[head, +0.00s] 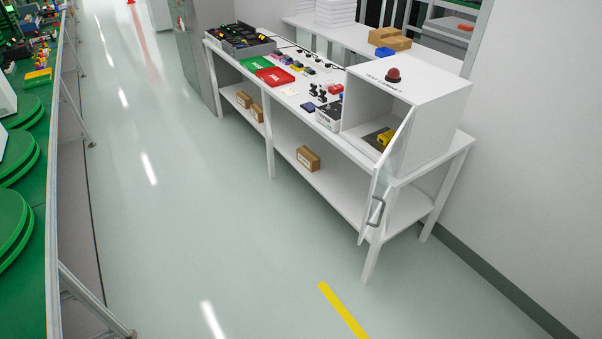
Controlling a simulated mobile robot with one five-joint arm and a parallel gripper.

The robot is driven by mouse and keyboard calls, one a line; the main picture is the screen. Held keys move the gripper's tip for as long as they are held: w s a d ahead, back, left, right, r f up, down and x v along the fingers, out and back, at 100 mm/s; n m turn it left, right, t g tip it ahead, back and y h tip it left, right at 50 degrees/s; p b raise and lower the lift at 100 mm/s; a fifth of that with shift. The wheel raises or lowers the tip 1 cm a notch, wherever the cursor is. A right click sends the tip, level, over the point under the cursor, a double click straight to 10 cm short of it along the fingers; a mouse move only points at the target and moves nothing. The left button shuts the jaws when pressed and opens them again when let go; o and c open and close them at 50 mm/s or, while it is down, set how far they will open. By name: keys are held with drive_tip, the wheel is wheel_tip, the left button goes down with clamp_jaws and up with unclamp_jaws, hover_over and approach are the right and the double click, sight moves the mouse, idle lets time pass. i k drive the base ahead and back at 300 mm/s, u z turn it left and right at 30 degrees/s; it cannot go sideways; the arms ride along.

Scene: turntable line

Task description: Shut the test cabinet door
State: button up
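The test cabinet (430,112) is a white box on the near right end of a white workbench, with a red dome lamp (393,75) on top. Its front is open. The white cabinet door (394,150) stands swung outward from the near side of the opening, past the bench's front edge. A grey bar handle (376,211) shows low on the door side. Inside the cabinet a yellow item (385,138) sits on a dark plate. My gripper is not in view.
The workbench (310,92) carries a green tray (255,63), a red tray (274,77) and small parts. Cardboard boxes (308,158) lie on its lower shelf. A green-topped line (45,240) runs along the left. The floor between is clear, with a yellow stripe (343,311).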

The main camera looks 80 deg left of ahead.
sight(385, 171)
drive_tip(key=u, duration=2)
